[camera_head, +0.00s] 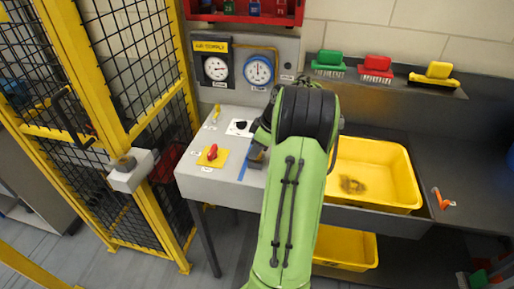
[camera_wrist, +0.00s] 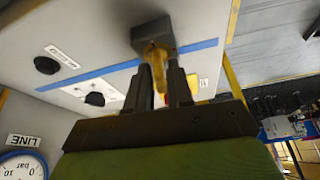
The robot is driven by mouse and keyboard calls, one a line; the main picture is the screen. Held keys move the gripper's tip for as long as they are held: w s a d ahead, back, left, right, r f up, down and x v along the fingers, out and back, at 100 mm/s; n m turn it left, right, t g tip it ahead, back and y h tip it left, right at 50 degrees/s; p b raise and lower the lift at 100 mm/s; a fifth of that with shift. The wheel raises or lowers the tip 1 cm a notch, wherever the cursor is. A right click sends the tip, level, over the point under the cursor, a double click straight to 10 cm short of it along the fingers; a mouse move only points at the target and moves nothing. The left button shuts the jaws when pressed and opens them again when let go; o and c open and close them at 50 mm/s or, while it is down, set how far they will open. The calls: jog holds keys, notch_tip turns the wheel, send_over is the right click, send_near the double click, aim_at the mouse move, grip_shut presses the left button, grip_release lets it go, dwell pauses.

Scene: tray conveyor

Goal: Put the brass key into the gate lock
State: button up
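The brass key (camera_wrist: 158,68) shows in the wrist view, with its upper part at a dark block (camera_wrist: 152,34) on the pale console top. My gripper (camera_wrist: 163,78) has its two dark fingers close together, one on each side of the key's lower part, and looks shut on it. In the head view my gripper (camera_head: 257,152) is low over the console, mostly hidden behind my green arm, and the key is hidden there. A pale box with a round grey knob (camera_head: 130,172) on the yellow gate post, at the left, looks like the gate lock.
The console (camera_head: 222,179) carries a red knob on a yellow plate (camera_head: 212,154) and blue tape. Two gauges (camera_head: 238,69) stand behind it. Yellow trays (camera_head: 407,181) and brushes are on the right. The mesh fence (camera_head: 110,70) rises on the left; a gap separates it from the console.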

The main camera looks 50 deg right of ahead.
grip_shut()
jog(key=shift+r, duration=0.15)
jog(key=shift+r+p, duration=1.6)
jog(key=shift+r, duration=0.1)
notch_tip(320, 180, up, 4)
jog(key=p, duration=0.3)
jog(key=shift+r+p, duration=0.1)
jog(key=shift+p, duration=0.3)
